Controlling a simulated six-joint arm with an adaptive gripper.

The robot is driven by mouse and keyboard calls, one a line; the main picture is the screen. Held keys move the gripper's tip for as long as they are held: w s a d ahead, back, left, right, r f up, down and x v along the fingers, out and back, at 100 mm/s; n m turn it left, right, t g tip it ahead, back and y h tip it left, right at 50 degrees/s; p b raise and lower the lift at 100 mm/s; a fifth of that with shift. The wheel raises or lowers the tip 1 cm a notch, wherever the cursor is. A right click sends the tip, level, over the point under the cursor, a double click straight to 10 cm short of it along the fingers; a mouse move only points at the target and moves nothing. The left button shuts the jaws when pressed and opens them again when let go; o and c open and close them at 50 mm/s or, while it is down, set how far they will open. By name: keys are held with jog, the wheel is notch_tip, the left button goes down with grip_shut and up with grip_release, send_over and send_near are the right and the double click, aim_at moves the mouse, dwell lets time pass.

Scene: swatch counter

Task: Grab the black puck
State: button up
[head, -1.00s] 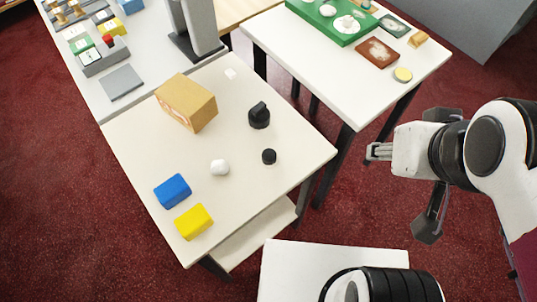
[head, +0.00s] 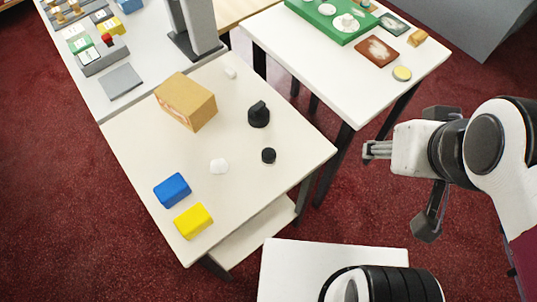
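A small black puck (head: 268,156) lies on the white table (head: 130,150) in the head view, near its right edge. A larger black knob-like piece (head: 259,114) stands just behind it. My gripper (head: 405,174) is at the right of the view, off the table's right side and apart from the puck. Its fingers are spread wide, with nothing seen between them.
On the same table are a tan box (head: 186,102), a white lump (head: 219,166), a small white piece (head: 231,73), a blue block (head: 172,190) and a yellow block (head: 193,221). A second white table (head: 345,80) holds a green tray (head: 320,22). A grey post (head: 195,30) stands behind.

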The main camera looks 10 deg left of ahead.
aim_at(275, 155)
jog(key=w+d+f+n+t+h, duration=0.1)
jog(key=w+d+f+n, duration=0.2)
jog(key=w, duration=0.7)
jog(key=w+d+f+n+t+h, duration=0.1)
jog(key=w+d+f+n, duration=0.25)
jog(key=w, duration=0.55)
jog(key=w+a+f+n+y, duration=0.25)
jog(key=a+f+y, duration=0.2)
jog(key=f, duration=0.35)
jog(key=w+a+f+n+y, duration=0.1)
jog(key=a+f+n+y, duration=0.25)
jog(key=a+f, duration=0.3)
jog(key=s+a+f+n+g+y, duration=0.1)
jog(key=s+a+f, duration=0.1)
jog(key=s+a+f+n+g+y, duration=0.1)
jog(key=s+a+f, duration=0.1)
jog(key=shift+a+y, duration=0.3)
jog(key=s+a+g+y, duration=0.1)
jog(key=s, duration=0.1)
jog(key=s+a+g+y, duration=0.1)
jog(key=s+a, duration=0.1)
jog(key=s+a+n+y, duration=0.1)
jog(key=s+a, duration=0.1)
jog(key=shift+f+g+y, duration=0.3)
jog(key=shift+g+y, duration=0.1)
jog(key=shift+s+a+r+y, duration=0.15)
jog(key=shift+s+a+y, duration=0.2)
jog(key=shift+s+y, duration=0.2)
